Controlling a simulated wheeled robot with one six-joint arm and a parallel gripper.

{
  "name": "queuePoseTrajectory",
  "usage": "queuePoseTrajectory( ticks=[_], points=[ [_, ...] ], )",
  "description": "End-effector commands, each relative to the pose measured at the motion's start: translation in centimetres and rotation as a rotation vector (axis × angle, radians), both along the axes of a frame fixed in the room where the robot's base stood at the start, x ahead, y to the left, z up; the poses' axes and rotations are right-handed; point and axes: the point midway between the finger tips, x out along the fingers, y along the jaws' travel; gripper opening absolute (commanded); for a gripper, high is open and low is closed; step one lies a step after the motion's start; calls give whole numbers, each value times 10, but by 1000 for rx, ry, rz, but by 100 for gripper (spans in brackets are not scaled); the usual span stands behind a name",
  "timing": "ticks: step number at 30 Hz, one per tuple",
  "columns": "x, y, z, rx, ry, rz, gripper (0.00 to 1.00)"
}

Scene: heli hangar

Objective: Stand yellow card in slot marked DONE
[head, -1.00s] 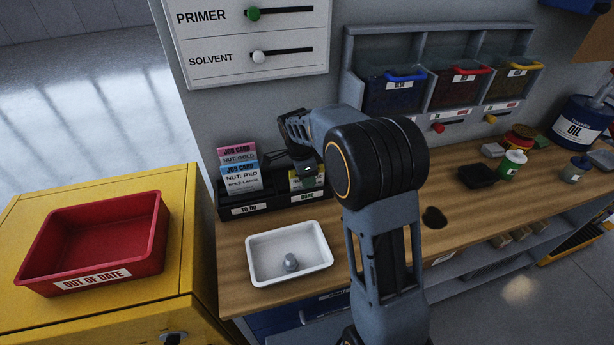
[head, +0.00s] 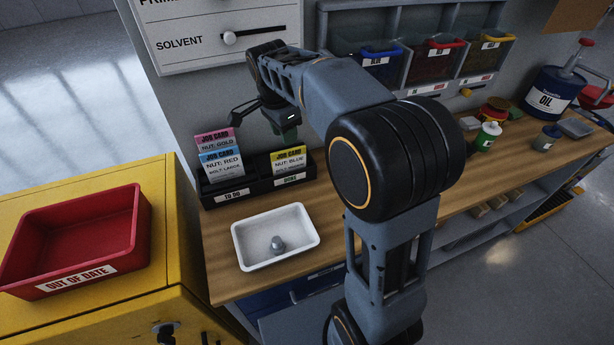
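The yellow job card (head: 289,160), reading NUT: BLUE, stands upright in the right part of the black card rack (head: 259,187), behind the label DONE (head: 290,178). A blue card (head: 221,164) and a pink card (head: 213,139) behind it stand in the left part, marked TO DO. My gripper (head: 262,121) is above and behind the rack, near the wall. Its fingers are spread and nothing shows between them. It is apart from the yellow card.
A white tray (head: 300,238) with a grey metal piece (head: 277,244) stands in front of the rack. A red OUT OF DATE bin (head: 125,240) sits on a yellow cabinet at left. Colored bins (head: 432,68) and an oil can (head: 551,92) stand at right.

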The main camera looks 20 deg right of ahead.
Motion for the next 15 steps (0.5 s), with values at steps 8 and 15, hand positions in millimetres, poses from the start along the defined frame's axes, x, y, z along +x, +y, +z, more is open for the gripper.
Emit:
queuePoseTrajectory(
  ticks=[8,15],
  points=[
    [-96,-9,-6,-9,-79,655,36],
    [-157,-11,-34,-83,-138,1090,36]
  ],
)
